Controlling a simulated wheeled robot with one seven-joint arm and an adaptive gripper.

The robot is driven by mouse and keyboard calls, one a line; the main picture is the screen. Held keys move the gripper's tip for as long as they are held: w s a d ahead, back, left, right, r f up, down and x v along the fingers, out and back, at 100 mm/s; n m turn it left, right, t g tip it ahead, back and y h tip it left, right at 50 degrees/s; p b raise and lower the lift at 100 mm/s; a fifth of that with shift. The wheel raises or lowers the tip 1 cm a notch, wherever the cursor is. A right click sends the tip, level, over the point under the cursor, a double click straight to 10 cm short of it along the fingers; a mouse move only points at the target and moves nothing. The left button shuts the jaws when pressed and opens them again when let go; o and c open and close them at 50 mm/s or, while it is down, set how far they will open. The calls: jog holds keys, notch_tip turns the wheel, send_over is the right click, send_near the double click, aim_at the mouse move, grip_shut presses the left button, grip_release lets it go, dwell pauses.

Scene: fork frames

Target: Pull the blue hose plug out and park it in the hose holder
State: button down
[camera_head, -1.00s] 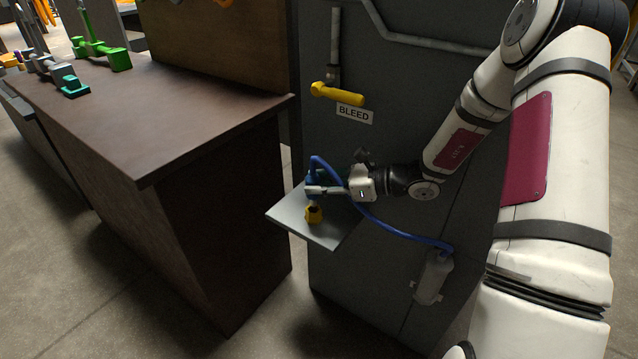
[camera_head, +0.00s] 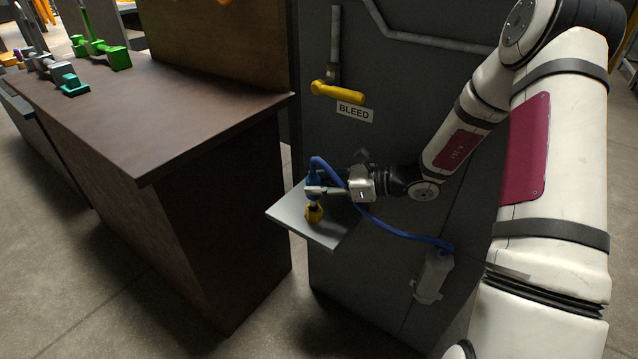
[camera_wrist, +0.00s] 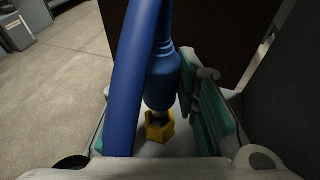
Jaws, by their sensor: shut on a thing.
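The blue hose plug (camera_head: 313,187) stands upright above a yellow hex socket (camera_head: 314,215) on a grey shelf (camera_head: 288,215). My gripper (camera_head: 316,190) reaches in from the right and is shut on the plug. The blue hose (camera_head: 390,228) arches from the plug's top to a grey fixture (camera_head: 433,276) on the cabinet. I cannot tell whether that fixture is the hose holder.
A dark cabinet (camera_head: 400,110) stands behind the shelf, with a yellow handle (camera_head: 338,92) above a BLEED label (camera_head: 354,112). A brown workbench (camera_head: 165,105) stands close on the left, with green and teal fittings on top. Floor is open in front.

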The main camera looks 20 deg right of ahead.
aim_at(319, 197)
jog(key=shift+f+b, duration=1.1)
jog(key=shift+f, duration=0.65)
jog(key=c, duration=1.2)
grip_release()
jog(key=shift+o, duration=0.2)
notch_tip(319, 197, up, 10)
jog(key=shift+r, duration=0.1)
jog(key=shift+a, duration=0.1)
